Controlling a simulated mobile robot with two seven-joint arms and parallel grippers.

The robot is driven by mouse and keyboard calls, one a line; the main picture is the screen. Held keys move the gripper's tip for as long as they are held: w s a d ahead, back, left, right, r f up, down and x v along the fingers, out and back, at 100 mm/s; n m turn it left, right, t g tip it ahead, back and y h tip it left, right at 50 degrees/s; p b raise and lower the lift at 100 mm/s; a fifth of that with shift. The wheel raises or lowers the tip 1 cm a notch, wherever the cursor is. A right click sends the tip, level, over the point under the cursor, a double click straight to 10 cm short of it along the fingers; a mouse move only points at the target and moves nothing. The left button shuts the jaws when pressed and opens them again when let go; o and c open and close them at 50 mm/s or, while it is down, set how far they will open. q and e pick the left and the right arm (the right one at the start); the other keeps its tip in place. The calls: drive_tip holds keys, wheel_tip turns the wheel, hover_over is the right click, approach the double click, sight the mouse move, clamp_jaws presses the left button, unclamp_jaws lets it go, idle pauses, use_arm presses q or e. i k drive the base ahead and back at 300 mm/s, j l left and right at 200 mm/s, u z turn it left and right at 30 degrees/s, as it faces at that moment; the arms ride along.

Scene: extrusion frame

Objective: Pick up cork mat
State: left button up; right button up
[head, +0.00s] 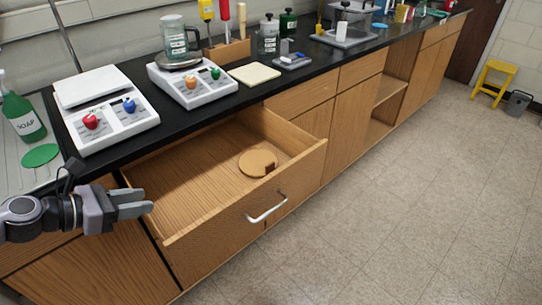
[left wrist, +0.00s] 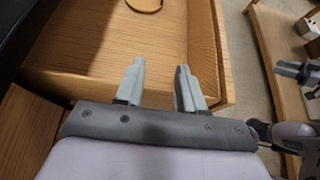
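The cork mat (head: 257,162) is a flat tan disc with a small notch. It lies on the floor of the open wooden drawer (head: 228,213), toward its right end. Its edge also shows at the top of the left wrist view (left wrist: 144,5). My left gripper (head: 146,202) is at the drawer's left side, well away from the mat. Its two fingers stand apart with nothing between them in the left wrist view (left wrist: 160,68). What looks like my right gripper (left wrist: 298,70) shows small at the right edge of that view; its opening is unclear.
The black counter (head: 225,107) above the drawer holds two scales (head: 105,110) with coloured knobs, a soap bottle (head: 22,115), a tool block (head: 228,50) and a pale square pad (head: 254,74). The drawer's front panel and handle (head: 268,209) stick out. The floor (head: 400,215) is clear.

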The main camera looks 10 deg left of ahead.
sight(255, 164)
drive_tip(key=i+l, duration=0.75)
drive_tip(key=l, duration=0.25)
